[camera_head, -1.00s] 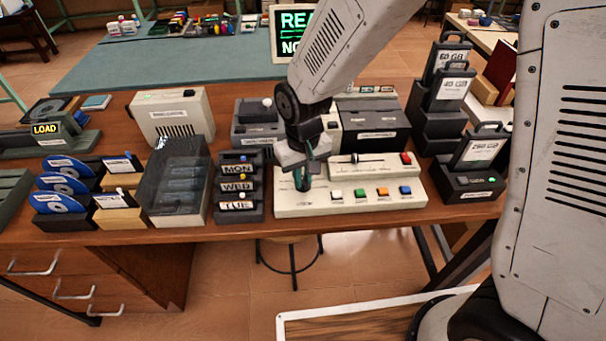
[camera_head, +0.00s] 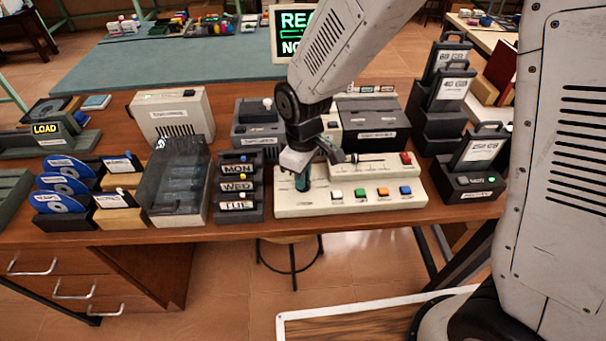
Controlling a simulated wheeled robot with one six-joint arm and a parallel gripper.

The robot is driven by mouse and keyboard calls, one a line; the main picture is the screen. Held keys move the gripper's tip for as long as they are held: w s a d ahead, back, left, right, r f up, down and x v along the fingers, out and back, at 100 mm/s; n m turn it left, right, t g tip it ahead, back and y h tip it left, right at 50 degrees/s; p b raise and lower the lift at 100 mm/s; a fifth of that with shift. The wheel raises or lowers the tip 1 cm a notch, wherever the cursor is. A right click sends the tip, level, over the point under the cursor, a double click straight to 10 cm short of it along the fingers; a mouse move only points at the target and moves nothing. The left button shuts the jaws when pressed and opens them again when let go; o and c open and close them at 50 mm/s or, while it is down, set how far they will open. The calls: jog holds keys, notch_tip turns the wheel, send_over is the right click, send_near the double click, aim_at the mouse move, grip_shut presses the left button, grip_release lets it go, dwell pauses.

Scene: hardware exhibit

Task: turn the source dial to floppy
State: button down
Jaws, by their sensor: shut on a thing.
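The cream control panel (camera_head: 340,209) lies near the front edge of the wooden bench. It has a row of white, green, orange and blue buttons, a slider and a red button at the upper right. My gripper (camera_head: 302,182) points down at the left part of the panel. It is shut on the source dial, which is mostly hidden by the fingers. I cannot read the dial's setting or its labels.
Tapes marked MON, WED and TUE (camera_head: 237,187) stand close to the left of the panel. A clear-lidded box (camera_head: 176,180) and blue discs (camera_head: 64,183) are farther left. Drive cartridges (camera_head: 474,160) stand to the right. A dark box (camera_head: 374,125) is behind the panel.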

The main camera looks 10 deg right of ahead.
jog(key=shift+n, duration=0.3)
jog(key=c, duration=1.4)
grip_release()
jog(key=shift+c, duration=0.2)
jog(key=shift+r, duration=0.15)
notch_tip(320, 180, up, 8)
jog(key=shift+f, duration=0.25)
jog(key=s+d+r+m, duration=0.5)
jog(key=s+d+r, duration=0.2)
jog(key=s+d, duration=0.3)
jog(key=s+d+r+m+t, duration=0.1)
jog(key=s+d+r+m, duration=0.5)
jog(key=s+d, duration=0.4)
jog(key=shift+d+r+m, duration=0.3)
jog(key=shift+d+r, duration=0.25)
jog(key=shift+r, duration=0.3)
